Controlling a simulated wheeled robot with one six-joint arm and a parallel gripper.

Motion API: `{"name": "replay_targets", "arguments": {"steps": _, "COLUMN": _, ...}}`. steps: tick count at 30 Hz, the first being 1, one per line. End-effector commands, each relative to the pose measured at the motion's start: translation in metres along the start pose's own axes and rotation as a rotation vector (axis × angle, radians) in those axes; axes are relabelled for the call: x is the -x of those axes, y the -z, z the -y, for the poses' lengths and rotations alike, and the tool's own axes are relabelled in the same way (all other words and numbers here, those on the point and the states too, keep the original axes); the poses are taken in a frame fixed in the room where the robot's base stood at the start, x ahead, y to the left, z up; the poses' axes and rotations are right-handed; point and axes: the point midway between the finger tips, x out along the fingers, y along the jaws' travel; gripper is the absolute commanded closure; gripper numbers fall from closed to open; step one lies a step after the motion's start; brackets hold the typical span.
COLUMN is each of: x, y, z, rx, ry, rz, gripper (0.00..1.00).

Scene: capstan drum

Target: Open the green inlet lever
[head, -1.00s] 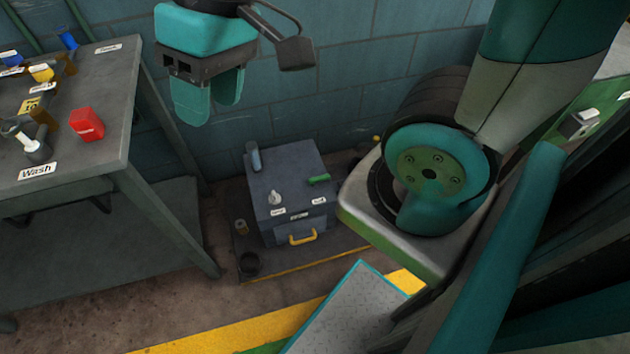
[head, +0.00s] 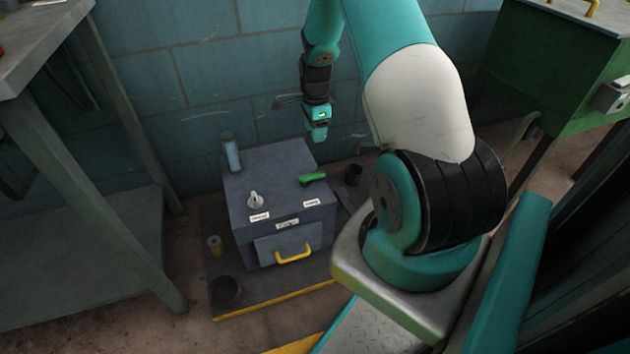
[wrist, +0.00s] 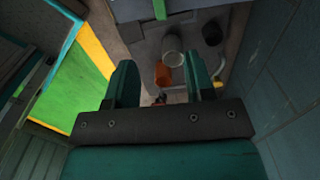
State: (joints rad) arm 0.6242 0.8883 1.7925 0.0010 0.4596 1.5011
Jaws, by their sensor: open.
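The green inlet lever (head: 312,179) lies on top of a blue-grey box (head: 240,187), at the right of its top face. It also shows at the top edge of the wrist view (wrist: 160,9), cut off by the frame. My gripper (head: 319,136) hangs pointing down, just above the lever in the head view and apart from it. In the wrist view my gripper (wrist: 160,86) has its two teal fingers spread with nothing held between them. The lever lies beyond the fingertips there.
A pale knob (head: 254,200) and a blue cylinder (head: 231,153) share the box top. A yellow handle (head: 292,255) is on its front. Dark cups (head: 226,290) stand on the base plate. A bench (head: 40,45) is left; a green cabinet (head: 560,70) is right.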

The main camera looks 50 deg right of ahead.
Motion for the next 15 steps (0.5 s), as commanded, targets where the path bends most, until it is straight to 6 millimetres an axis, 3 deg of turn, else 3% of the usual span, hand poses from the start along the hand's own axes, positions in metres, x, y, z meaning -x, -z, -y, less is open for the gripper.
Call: {"name": "replay_targets", "arguments": {"steps": 15, "x": -0.111, "y": -0.002, "z": -0.001, "rx": 0.005, "ry": -0.004, "rz": 0.001, "gripper": 0.51}}
